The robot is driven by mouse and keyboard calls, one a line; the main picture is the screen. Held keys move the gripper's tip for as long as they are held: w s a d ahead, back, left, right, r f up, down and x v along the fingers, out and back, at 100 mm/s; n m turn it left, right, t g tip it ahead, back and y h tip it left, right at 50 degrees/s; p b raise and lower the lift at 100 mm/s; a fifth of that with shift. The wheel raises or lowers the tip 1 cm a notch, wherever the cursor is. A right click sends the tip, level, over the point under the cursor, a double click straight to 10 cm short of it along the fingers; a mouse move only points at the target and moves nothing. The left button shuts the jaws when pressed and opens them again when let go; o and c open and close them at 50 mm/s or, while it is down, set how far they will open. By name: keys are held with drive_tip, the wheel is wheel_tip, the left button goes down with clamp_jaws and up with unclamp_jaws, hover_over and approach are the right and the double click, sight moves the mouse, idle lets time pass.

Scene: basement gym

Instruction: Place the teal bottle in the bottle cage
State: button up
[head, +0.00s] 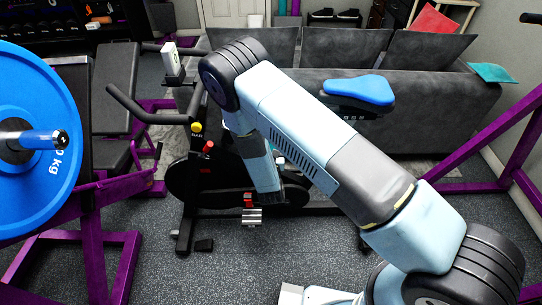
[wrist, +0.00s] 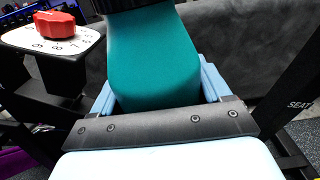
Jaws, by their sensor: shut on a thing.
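The teal bottle (wrist: 152,62) fills the upper middle of the wrist view, its lower end between the two light blue fingers of my gripper (wrist: 160,88). The gripper is shut on it. The bottle's top is cut off by the upper picture edge. In the head view my arm reaches down over the exercise bike (head: 205,180) and hides the gripper. Only a small teal patch (head: 278,158) shows beside the arm, probably the bottle. I cannot make out the bottle cage in either view.
In the wrist view a red knob (wrist: 55,24) on a white numbered dial is close at left, and a black post marked SEAT (wrist: 298,104) at right. The bike's blue saddle (head: 362,88), a grey sofa (head: 430,125) and purple racks (head: 93,245) surround my arm.

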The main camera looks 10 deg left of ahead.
drive_tip(key=shift+f, duration=2.3)
drive_tip(key=o, duration=1.3)
drive_tip(key=shift+c, duration=0.2)
drive_tip(key=shift+s, duration=0.25)
drive_tip(key=v, duration=1.1)
drive_tip(key=shift+s, duration=0.25)
